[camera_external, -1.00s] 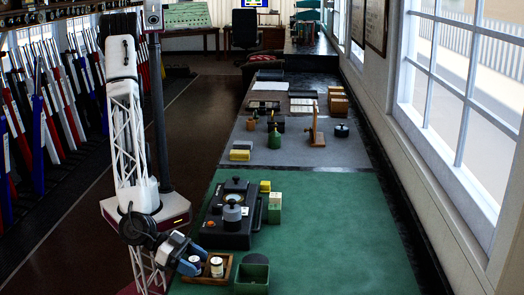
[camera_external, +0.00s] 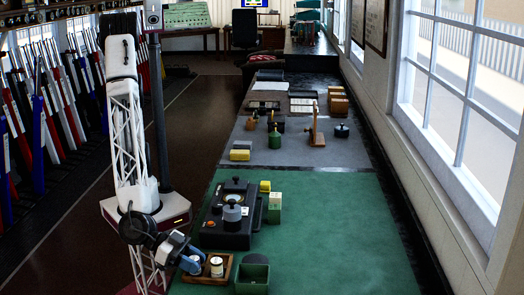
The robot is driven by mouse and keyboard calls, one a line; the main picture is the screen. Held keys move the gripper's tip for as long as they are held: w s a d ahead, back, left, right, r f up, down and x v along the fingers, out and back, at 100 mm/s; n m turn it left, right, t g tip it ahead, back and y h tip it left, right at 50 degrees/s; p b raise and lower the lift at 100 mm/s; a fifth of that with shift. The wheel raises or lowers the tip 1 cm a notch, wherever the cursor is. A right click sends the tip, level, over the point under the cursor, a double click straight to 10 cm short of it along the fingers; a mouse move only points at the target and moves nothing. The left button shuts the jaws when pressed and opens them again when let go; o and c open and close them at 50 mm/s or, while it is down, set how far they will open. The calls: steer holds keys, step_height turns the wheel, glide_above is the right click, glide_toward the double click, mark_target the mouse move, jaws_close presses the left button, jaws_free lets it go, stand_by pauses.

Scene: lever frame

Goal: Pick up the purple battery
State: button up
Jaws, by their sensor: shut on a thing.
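A brown wooden tray (camera_external: 228,272) stands at the front left of the green table top. A pale cylindrical battery (camera_external: 216,266) stands upright in its right part. My gripper (camera_external: 192,264), with blue fingers, is at the left part of the tray. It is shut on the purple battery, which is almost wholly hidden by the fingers. I cannot tell whether the held battery still touches the tray floor.
A green open box (camera_external: 253,275) stands just right of the tray. A black instrument case (camera_external: 230,222) with a dial lies behind it. The green top (camera_external: 340,235) is clear on the right.

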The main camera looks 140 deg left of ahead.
mark_target(193, 257)
steer(key=shift+r, duration=1.5)
steer(key=shift+s+r, duration=0.2)
steer(key=shift+r, duration=0.1)
steer(key=s+a+r, duration=0.1)
steer(key=s+a, duration=0.2)
steer(key=s, duration=1.2)
steer(key=shift+a+r, duration=0.15)
steer(key=shift+a, duration=0.2)
